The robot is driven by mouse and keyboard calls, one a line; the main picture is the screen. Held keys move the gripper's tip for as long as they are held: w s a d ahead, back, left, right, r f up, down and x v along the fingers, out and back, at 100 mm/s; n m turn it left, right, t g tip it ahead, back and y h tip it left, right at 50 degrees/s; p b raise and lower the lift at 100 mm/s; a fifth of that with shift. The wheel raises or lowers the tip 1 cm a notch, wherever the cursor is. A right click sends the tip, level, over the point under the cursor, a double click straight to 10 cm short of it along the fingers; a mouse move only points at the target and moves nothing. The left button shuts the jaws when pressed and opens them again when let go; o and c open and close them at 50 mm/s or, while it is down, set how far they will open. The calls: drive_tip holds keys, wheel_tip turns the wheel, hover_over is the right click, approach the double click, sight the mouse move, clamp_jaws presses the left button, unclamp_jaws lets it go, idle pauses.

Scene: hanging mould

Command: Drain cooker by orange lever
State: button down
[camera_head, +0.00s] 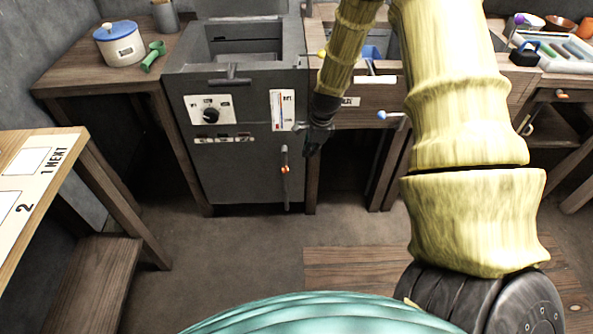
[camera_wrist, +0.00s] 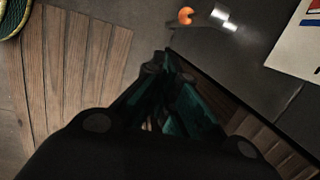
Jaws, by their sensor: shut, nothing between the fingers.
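The cooker (camera_head: 240,178) is a dark grey box with an open top, a black knob (camera_head: 210,115) and a small gauge plate (camera_head: 282,110) on its front. A lever with an orange part (camera_head: 285,170) sits on a vertical metal rod low on the right of that front. In the wrist view the orange knob (camera_wrist: 186,16) shows at the top, ahead of the fingertips, beside a shiny metal piece. My gripper (camera_head: 308,148) is near the cooker's right front edge, above the lever and apart from it. Its teal fingers (camera_wrist: 165,68) are shut and empty.
A wooden counter (camera_head: 85,78) with a blue-lidded pot (camera_head: 120,44) and a green tool (camera_head: 153,56) adjoins the cooker's left. A wooden unit with a blue-tipped lever (camera_head: 390,115) stands to its right. A labelled table (camera_head: 80,142) is at left. Floor before the cooker is clear.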

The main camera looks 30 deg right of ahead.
drive_tip(key=shift+w+d+r+m, duration=0.75)
drive_tip(key=shift+d+m, duration=0.05)
drive_tip(key=shift+f, duration=0.1)
drive_tip(key=w+a+f+b, duration=0.1)
drive_tip(key=w+a+f, duration=0.1)
drive_tip(key=f, duration=0.4)
drive_tip(key=w+a+f+b, duration=0.1)
drive_tip(key=a+f, duration=0.1)
drive_tip(key=f, duration=0.4)
drive_tip(key=shift+w+b, duration=0.35)
drive_tip(key=shift+w, duration=0.05)
